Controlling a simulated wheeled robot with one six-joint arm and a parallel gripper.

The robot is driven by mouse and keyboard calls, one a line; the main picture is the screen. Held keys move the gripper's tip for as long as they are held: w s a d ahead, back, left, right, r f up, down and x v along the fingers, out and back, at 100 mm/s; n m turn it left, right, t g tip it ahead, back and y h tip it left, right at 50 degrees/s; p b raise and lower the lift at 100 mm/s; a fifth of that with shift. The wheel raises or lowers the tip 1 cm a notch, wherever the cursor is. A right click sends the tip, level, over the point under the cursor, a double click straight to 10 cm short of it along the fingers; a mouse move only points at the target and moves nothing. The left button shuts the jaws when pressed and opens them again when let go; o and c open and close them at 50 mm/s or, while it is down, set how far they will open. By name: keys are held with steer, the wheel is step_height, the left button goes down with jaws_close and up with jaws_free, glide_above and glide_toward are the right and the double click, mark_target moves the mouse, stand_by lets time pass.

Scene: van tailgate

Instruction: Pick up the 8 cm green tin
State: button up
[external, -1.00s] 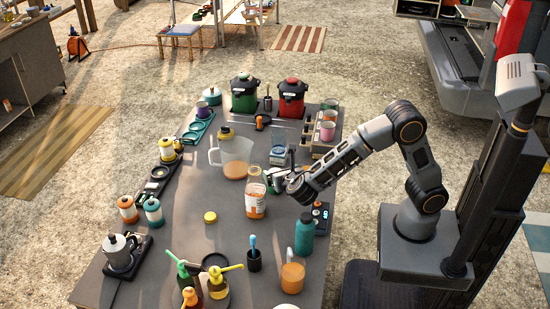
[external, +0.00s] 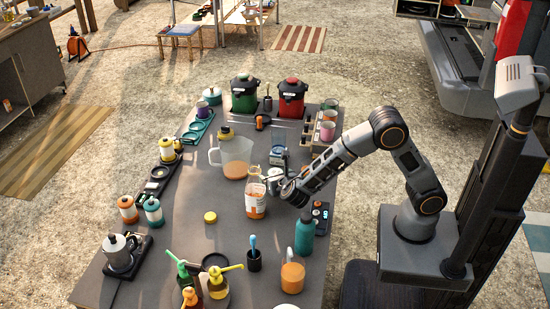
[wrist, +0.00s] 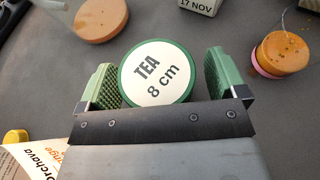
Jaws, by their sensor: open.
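An orange-labelled bottle (external: 256,203) stands close in front of my gripper. A clear pitcher (external: 236,152) is behind and left, a teal bottle (external: 305,236) front right. A jar with orange contents (wrist: 284,52) stands right in the wrist view.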

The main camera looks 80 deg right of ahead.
steer(key=shift+c, duration=0.4)
steer(key=c, duration=1)
steer(key=shift+r, duration=0.1)
